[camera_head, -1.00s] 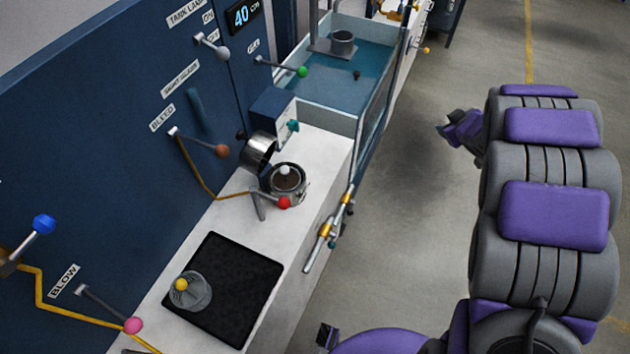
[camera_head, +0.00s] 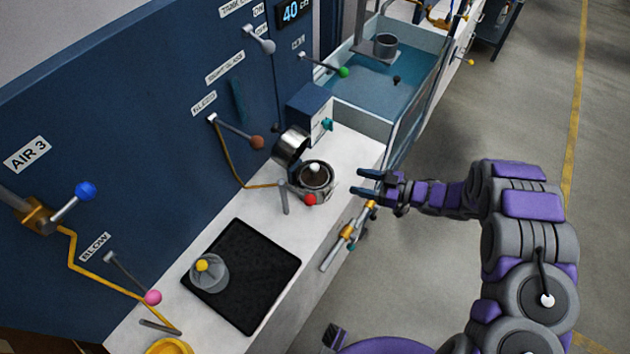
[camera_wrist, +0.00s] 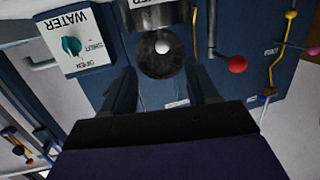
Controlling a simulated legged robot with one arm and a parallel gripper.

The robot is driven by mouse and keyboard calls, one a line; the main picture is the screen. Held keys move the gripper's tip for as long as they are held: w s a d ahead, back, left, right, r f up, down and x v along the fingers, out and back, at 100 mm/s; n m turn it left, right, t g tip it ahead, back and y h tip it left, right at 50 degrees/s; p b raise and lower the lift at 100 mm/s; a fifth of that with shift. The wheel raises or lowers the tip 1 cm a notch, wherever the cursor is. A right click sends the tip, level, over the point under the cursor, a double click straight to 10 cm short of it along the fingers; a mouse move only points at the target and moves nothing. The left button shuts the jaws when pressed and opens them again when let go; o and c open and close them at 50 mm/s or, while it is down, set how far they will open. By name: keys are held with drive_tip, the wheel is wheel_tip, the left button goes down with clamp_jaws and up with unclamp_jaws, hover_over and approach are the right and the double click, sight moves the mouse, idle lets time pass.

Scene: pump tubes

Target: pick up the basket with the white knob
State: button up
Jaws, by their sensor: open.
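The basket with the white knob (camera_head: 314,174) sits in a round metal pot on the white counter, below a tilted-open metal lid (camera_head: 291,146). Its white knob (camera_wrist: 163,47) also shows in the wrist view, in a dark round opening ahead of and between my fingers. My gripper (camera_head: 368,183) is open and empty. It is to the right of the pot in the head view, apart from it, over the counter's front edge. In the wrist view the fingers (camera_wrist: 165,88) are spread at either side of the basket. The basket's sides are hidden in the pot.
A red-knobbed lever (camera_head: 310,199) stands at the pot's front. A grey basket with a yellow knob (camera_head: 208,272) stands on a black mat (camera_head: 262,290). A blue WATER box (camera_head: 311,113) and a water tank (camera_head: 391,91) lie beyond. Gold-banded pipework (camera_head: 347,235) runs along the counter front.

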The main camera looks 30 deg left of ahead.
approach(314, 171)
drive_tip(key=a+f, duration=0.2)
drive_tip(key=a, duration=0.1)
drive_tip(key=w+a+f, duration=0.1)
drive_tip(key=a, duration=0.1)
drive_tip(key=shift+a+b, duration=0.15)
drive_tip(key=shift+b, duration=0.2)
drive_tip(key=shift+s+a+f+b, duration=0.1)
drive_tip(key=shift+a, duration=0.8)
drive_tip(key=shift+s+a+f+b, duration=0.1)
drive_tip(key=shift+s+a+b, duration=0.05)
drive_tip(key=shift+a, duration=0.75)
drive_tip(key=shift+s+a+f+b, duration=0.1)
drive_tip(key=shift+a+f, duration=0.05)
drive_tip(key=shift+a, duration=0.75)
drive_tip(key=shift+d, duration=0.1)
clamp_jaws()
